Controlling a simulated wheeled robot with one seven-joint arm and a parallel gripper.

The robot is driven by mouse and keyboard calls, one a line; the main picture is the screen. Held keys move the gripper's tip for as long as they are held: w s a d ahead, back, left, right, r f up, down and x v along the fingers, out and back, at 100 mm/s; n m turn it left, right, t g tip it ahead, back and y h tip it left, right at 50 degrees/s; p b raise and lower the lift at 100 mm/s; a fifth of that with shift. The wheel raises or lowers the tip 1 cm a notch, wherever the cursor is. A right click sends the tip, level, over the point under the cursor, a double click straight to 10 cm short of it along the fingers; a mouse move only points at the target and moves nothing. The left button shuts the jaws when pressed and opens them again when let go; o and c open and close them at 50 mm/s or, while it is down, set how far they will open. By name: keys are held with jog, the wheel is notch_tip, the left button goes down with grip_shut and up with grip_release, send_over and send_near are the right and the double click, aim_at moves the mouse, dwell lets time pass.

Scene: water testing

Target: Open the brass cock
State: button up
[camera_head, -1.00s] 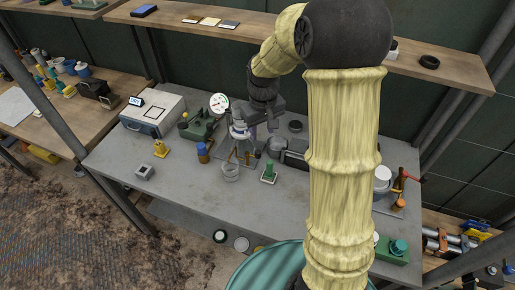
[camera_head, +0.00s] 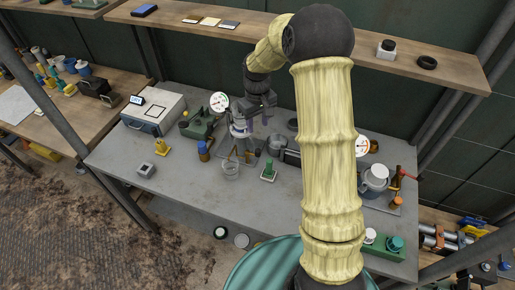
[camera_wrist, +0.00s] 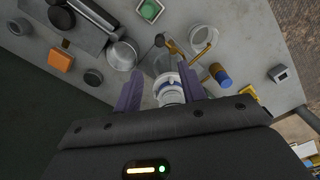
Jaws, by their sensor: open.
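Brass-coloured rods (camera_wrist: 176,48) show in the wrist view just beyond my fingertips, beside a clear beaker (camera_wrist: 203,38); I take them for the brass cock, but cannot make out its handle position. In the head view brass parts (camera_head: 247,157) show small near the beaker (camera_head: 231,169). A white and blue vessel with a clear glass body (camera_wrist: 168,86) is seen between my fingers in the wrist view. My gripper (camera_wrist: 158,73) is open, its two purple fingers on either side of this vessel in the picture. Contact cannot be told. In the head view my gripper (camera_head: 254,118) hangs over the bench middle.
A green-topped block (camera_head: 268,170), a blue-capped brown bottle (camera_head: 203,150) and a yellow item (camera_head: 161,147) stand around the spot. A dial gauge (camera_head: 219,102) stands behind left. A grey pot (camera_head: 375,178) is at right. The front bench is mostly clear.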

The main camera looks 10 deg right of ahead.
aim_at(258, 149)
notch_tip(258, 149, down, 14)
jog(key=p, duration=0.3)
grip_shut()
